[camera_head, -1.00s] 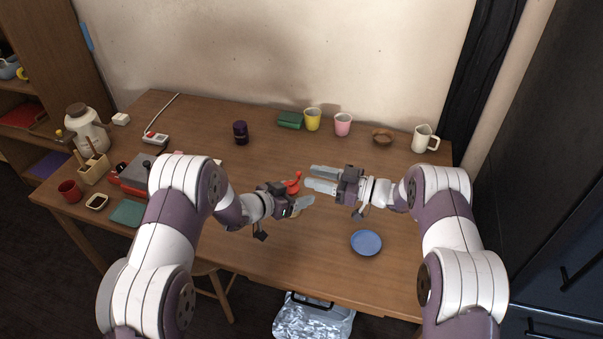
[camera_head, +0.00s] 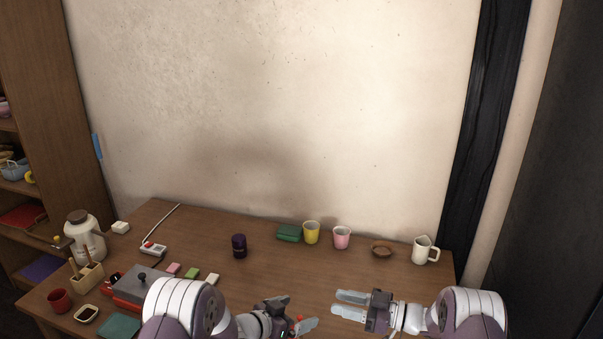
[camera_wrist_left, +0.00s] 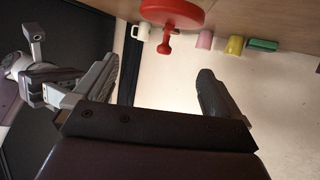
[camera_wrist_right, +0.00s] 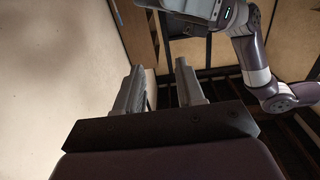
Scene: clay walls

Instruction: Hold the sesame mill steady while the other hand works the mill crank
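The sesame mill (camera_wrist_left: 172,12) shows in the left wrist view as a red round top with a red crank (camera_wrist_left: 164,42).
A pink cup (camera_head: 342,238), yellow cup (camera_head: 311,232), green block (camera_head: 288,232), brown bowl (camera_head: 382,250) and white mug (camera_head: 424,250) line the table's back. A dark purple jar (camera_head: 239,246) stands left of them. A red-grey device (camera_head: 140,287) and utensil holder (camera_head: 87,277) crowd the left end.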

